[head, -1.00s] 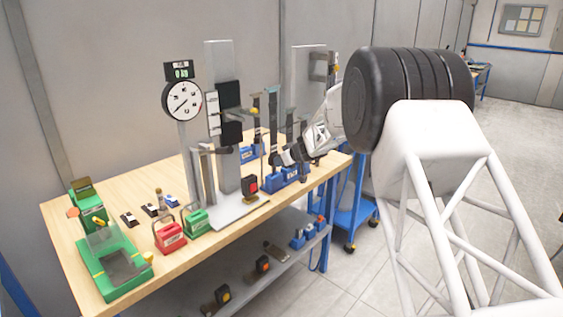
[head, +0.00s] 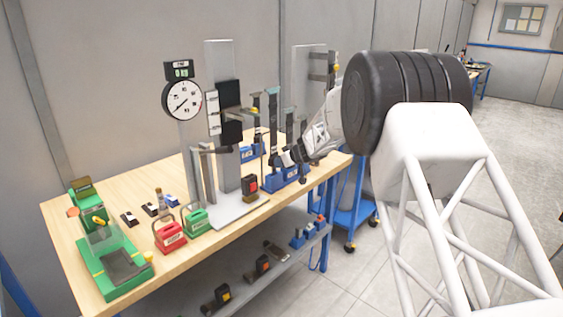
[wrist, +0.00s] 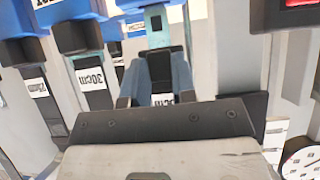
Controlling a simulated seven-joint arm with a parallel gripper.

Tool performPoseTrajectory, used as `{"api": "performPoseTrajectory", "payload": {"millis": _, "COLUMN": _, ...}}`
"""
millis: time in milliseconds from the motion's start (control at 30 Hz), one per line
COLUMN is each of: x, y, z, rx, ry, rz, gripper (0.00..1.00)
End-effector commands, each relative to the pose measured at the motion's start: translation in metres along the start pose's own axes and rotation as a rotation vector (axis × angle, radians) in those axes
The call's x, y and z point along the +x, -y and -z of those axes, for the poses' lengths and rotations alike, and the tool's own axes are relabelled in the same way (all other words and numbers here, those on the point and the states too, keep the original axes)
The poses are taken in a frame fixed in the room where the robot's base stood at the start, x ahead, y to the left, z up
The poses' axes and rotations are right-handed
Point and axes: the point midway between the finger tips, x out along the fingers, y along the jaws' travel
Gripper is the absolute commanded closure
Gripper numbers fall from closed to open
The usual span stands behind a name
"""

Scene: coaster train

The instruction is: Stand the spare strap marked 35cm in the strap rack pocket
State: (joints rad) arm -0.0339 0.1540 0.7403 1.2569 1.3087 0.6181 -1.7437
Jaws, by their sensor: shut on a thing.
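My gripper (head: 287,157) is at the blue strap rack (head: 270,187) on the right part of the workbench. In the wrist view its fingers (wrist: 157,80) are shut on a dark strap (wrist: 159,62). A white label shows low on that strap, mostly covered, and I cannot read its marking. Beside it on the left, a dark strap labelled 30cm (wrist: 90,75) stands apart from my fingers, with another labelled strap (wrist: 40,88) further left. I cannot tell whether the held strap's end is inside a pocket.
The grey dial-gauge stand (head: 222,150) rises close left of the rack. Red (head: 170,235) and green (head: 196,222) weights and a green fixture (head: 110,262) occupy the bench's left part. A lower shelf (head: 285,252) holds small items.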

Motion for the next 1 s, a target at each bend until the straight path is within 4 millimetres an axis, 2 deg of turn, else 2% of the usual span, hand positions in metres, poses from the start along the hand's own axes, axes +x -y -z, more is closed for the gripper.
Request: {"api": "performPoseTrajectory", "payload": {"millis": 1000, "x": 0.010, "y": 0.000, "z": -0.014, "rx": 0.000, "ry": -0.001, "rz": 0.000, "gripper": 1.00}}
